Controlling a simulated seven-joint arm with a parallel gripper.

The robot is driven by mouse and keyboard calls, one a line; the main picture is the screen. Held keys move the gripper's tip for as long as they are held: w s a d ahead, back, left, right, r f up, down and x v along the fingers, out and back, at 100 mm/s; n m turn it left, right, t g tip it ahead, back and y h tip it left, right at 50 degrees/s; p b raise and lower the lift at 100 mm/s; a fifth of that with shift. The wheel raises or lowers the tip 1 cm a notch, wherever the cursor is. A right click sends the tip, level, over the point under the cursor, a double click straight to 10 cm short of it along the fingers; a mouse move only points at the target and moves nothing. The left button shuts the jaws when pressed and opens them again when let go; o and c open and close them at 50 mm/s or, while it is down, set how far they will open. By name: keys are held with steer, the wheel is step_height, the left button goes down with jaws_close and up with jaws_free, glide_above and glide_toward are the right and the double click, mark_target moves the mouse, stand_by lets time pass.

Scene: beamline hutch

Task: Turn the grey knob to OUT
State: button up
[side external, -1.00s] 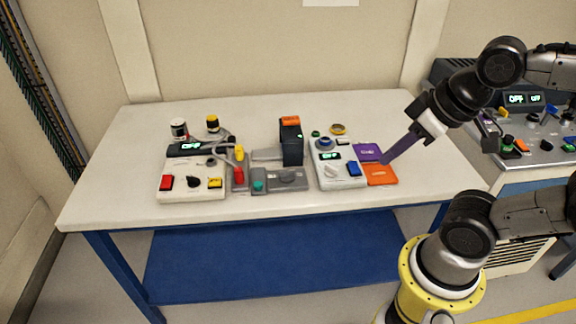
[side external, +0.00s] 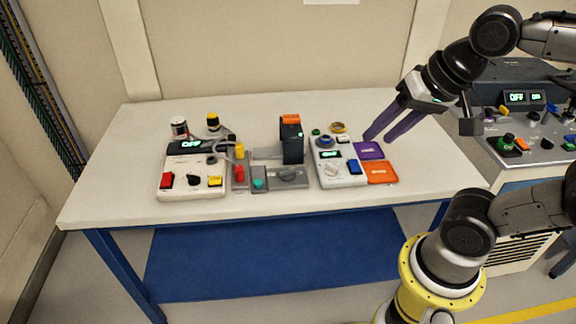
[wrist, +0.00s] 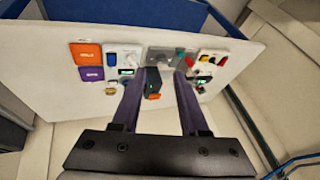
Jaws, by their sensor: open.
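The grey knob (side external: 288,174) sits on a low grey unit (side external: 262,188) in the middle of the white table. The marks around it are too small to read. The grey unit also shows in the wrist view (wrist: 160,50), partly between my fingers; the knob's setting cannot be made out there. My gripper (side external: 378,138) has two long purple fingers, open and empty. It hangs above the table to the right of the grey unit, over the area of the purple tray, apart from the knob. In the wrist view the fingers (wrist: 160,75) stand apart.
A dark upright block (side external: 292,145) with an orange top stands behind the knob. A white control box (side external: 347,181), a purple tray (side external: 369,151) and an orange tray (side external: 381,174) lie to the right. Another white box (side external: 180,192) with buttons and cables stands left. The table front is clear.

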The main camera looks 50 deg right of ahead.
steer(key=w+r+m+g, duration=0.1)
steer(key=w+r+m, duration=0.2)
steer(key=w+m, duration=0.4)
steer(key=m+g, duration=0.5)
steer(key=m, duration=0.4)
glide_above(288, 169)
step_height(288, 169, down, 14)
step_height(288, 169, down, 14)
steer(key=shift+r, duration=0.1)
steer(key=shift+c, duration=0.3)
jaws_close()
